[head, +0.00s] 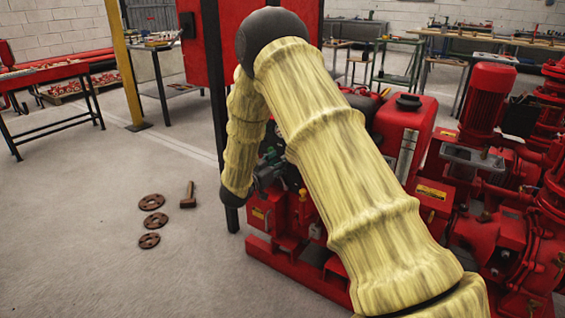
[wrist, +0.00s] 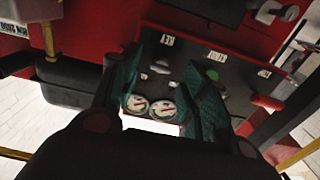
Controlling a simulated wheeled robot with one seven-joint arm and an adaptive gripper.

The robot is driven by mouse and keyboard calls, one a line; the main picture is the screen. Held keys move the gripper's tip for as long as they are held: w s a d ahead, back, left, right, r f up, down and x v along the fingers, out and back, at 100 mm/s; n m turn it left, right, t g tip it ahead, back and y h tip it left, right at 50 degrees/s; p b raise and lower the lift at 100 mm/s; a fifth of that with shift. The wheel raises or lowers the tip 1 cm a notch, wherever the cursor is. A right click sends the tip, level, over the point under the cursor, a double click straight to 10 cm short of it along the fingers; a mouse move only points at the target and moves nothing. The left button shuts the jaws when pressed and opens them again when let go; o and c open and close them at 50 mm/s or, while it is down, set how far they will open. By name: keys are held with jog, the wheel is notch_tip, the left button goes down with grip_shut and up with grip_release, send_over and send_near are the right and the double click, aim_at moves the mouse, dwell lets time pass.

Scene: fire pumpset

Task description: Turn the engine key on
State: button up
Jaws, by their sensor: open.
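The control panel (wrist: 190,52) of the red engine unit shows upside down in the wrist view, with labels reading KEY, START and STOP. A small pale part, seemingly the key (wrist: 162,68), sits by the KEY label between my fingers. My gripper (wrist: 163,72) is open, one teal finger on each side of this area. I cannot tell whether either finger touches the key. A green button (wrist: 212,75) by the START label shows beside the right finger. In the head view my gripper (head: 268,172) is at the engine's left side, and my arm hides most of the panel.
Two round gauges (wrist: 150,106) show between my fingers. A red tank (head: 405,125) and pumps (head: 490,95) stand right of my arm. A dark post (head: 222,130) is close to my arm's left.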

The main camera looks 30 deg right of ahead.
jog(key=shift+x, duration=1.4)
grip_shut()
